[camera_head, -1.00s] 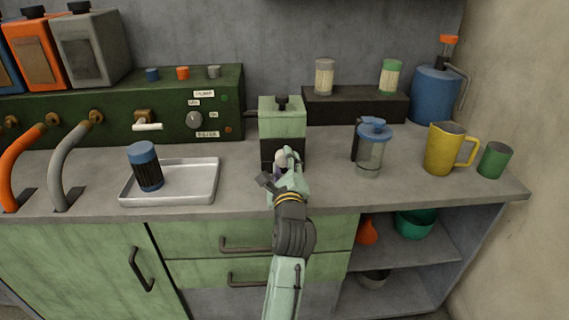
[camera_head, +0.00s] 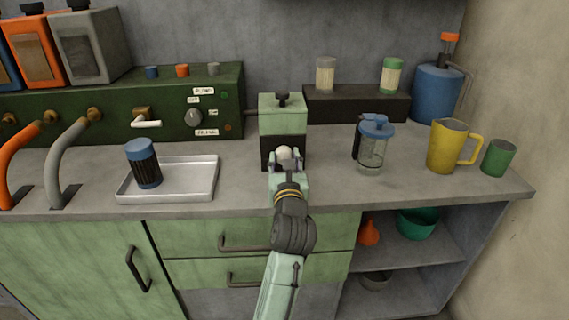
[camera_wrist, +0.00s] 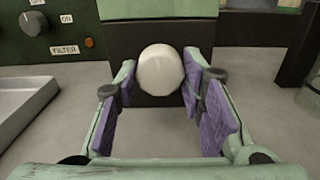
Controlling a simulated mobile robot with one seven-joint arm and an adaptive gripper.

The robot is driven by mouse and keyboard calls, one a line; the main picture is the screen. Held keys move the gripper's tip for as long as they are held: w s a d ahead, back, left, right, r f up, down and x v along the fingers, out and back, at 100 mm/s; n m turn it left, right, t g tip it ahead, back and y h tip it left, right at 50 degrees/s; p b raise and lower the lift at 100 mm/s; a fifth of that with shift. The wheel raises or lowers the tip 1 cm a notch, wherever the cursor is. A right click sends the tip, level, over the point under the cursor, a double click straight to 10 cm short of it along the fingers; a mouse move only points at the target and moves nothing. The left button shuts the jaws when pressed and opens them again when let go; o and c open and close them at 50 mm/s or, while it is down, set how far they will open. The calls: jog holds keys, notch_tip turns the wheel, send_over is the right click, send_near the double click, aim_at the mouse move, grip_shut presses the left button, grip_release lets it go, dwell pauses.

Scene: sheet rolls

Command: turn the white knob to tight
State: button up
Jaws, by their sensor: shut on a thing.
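The white knob (camera_head: 284,154) sits low on the dark front of a green box-shaped device (camera_head: 282,122) with a black top knob. It also shows in the wrist view (camera_wrist: 161,70), round and pale, facing me. My gripper (camera_head: 285,162) is at the knob, with one finger on its left and one on its right. In the wrist view the purple-padded fingers of my gripper (camera_wrist: 160,82) flank the knob and are shut on it. The knob shows no visible mark, so I cannot tell its turn position.
A metal tray (camera_head: 197,184) with a blue-capped dark jar (camera_head: 144,163) stands left. A blue-lidded clear jug (camera_head: 373,148), a yellow pitcher (camera_head: 443,147) and a green cup (camera_head: 497,157) stand right. The green control panel (camera_head: 90,105) is behind left. Counter between device and jug is clear.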

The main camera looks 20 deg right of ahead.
jog(key=shift+m, duration=0.6)
jog(key=o, duration=1.1)
jog(key=shift+o, duration=0.2)
jog(key=v, duration=0.6)
jog(key=shift+w, duration=0.1)
jog(key=shift+v, duration=0.85)
